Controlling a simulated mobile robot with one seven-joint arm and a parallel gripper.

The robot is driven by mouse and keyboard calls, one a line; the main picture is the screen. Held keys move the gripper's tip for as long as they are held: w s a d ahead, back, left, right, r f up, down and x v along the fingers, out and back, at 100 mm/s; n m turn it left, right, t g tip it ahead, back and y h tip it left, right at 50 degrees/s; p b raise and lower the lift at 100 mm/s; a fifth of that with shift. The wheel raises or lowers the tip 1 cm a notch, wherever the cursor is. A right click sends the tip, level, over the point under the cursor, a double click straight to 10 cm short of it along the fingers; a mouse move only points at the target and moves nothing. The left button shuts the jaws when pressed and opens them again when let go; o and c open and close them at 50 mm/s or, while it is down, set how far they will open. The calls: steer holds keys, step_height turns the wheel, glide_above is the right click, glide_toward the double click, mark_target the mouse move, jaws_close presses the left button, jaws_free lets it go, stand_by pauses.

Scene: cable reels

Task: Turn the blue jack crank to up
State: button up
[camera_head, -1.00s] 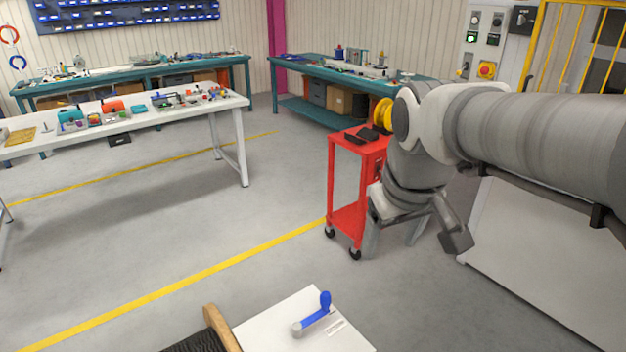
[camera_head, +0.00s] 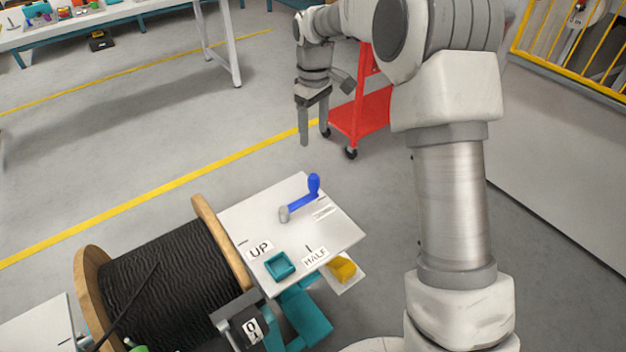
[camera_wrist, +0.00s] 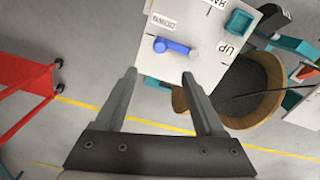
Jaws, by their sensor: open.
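The blue jack crank (camera_head: 303,197) sits on a white panel (camera_head: 340,236) with a grey hub at one end and an upright blue handle at the other. Its arm points toward the DOWN label (camera_head: 324,212). The UP label (camera_head: 259,249) and the HALF label (camera_head: 315,257) are on the panel's near side. The crank also shows in the wrist view (camera_wrist: 172,46), beyond the fingertips. My gripper (camera_head: 318,118) is open and empty, above and behind the panel in the head view, apart from the crank. In the wrist view my gripper (camera_wrist: 160,76) has its fingers spread wide.
A wooden reel of black cable (camera_head: 165,280) stands left of the panel. A teal block (camera_head: 280,266) lies on the panel and a yellow piece (camera_head: 342,268) sits beside its near edge. A red cart (camera_head: 365,112) stands behind, near my gripper.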

mark_target(313, 176)
step_height(313, 176, down, 18)
steer(key=b, duration=0.5)
steer(key=shift+r, duration=0.15)
steer(key=shift+c, duration=0.3)
jaws_close()
stand_by(0.9)
